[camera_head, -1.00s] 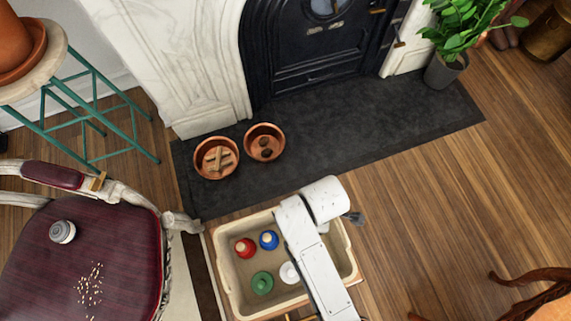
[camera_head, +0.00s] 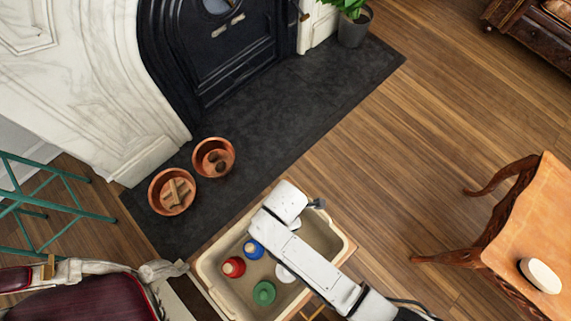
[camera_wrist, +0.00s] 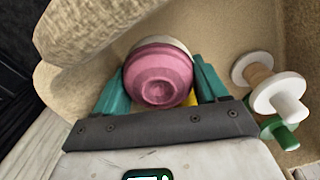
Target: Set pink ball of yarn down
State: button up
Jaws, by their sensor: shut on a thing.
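The pink ball of yarn (camera_wrist: 160,72) sits between the two teal fingers of my gripper (camera_wrist: 160,88) in the wrist view. It looks round and ridged, with a pale band along its far side. My gripper is shut on it, over the beige tray (camera_wrist: 235,40). I cannot tell whether the ball touches the tray. In the head view the tray (camera_head: 207,277) lies below my arm, which hides the gripper and the ball.
The tray holds a red spool (camera_head: 234,267), a blue one (camera_head: 253,249), a green one (camera_head: 264,293) and a white one (camera_head: 285,272). Two copper bowls (camera_head: 171,191) stand on the dark hearth (camera_head: 300,100). A wooden table (camera_head: 535,225) with a white oval object (camera_head: 540,276) is at right.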

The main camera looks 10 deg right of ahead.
jog(key=shift+f, duration=0.7)
jog(key=o, duration=0.8)
jog(key=shift+s+d+f, duration=0.1)
jog(key=shift+s, duration=0.05)
notch_tip(320, 180, up, 14)
jog(key=p, duration=0.3)
jog(key=shift+f, duration=0.25)
jog(key=s+d+r+m, duration=0.2)
jog(key=d+m, duration=0.5)
jog(key=d, duration=0.1)
jog(key=s+d+r+m, duration=0.3)
jog(key=d+m, duration=0.4)
jog(key=d, duration=0.1)
jog(key=s+d+r+m+t, duration=0.1)
jog(key=s+d+r+m, duration=0.2)
jog(key=d+m, duration=0.3)
jog(key=shift+d+r+m, duration=0.15)
jog(key=shift+d+m, duration=0.25)
jog(key=shift+d, duration=0.7)
